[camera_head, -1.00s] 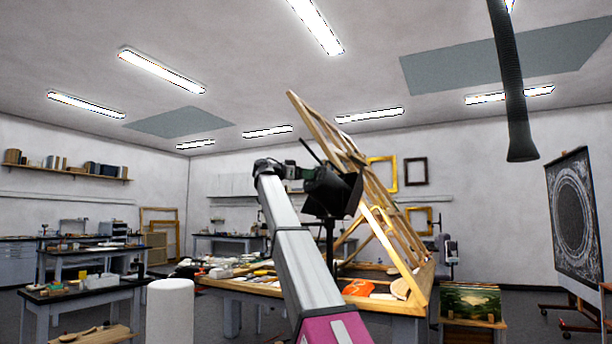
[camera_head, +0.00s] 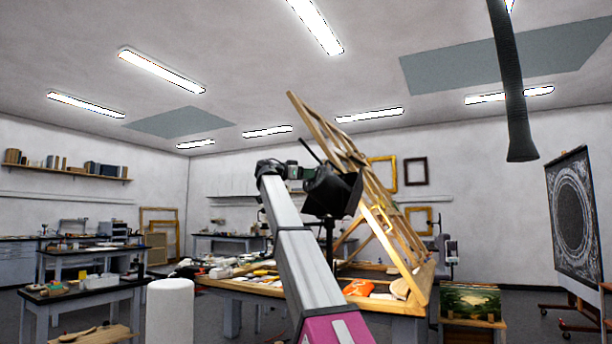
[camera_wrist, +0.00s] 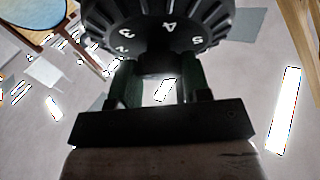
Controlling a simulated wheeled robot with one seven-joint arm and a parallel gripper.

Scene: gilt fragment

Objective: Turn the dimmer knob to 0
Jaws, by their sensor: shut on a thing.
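The dimmer knob (camera_wrist: 155,15) is a black ribbed dial at the top of the wrist view, with white numerals 2, 3, 4 and 5 visible. The 0 mark is not in view. My gripper (camera_wrist: 160,80) reaches up to the dial with two dark fingers, shut on the knob; the exact contact is dark. In the head view, my gripper (camera_head: 296,172) is at the left side of a black lamp head (camera_head: 332,190) on a stand. The knob cannot be made out there.
A wooden frame (camera_head: 340,140) leans up just right of the lamp. Below is a cluttered worktable (camera_head: 250,288) with an orange item (camera_head: 358,287). A white cylinder (camera_head: 170,312) stands at the left front. A black hose (camera_head: 512,90) hangs at upper right.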

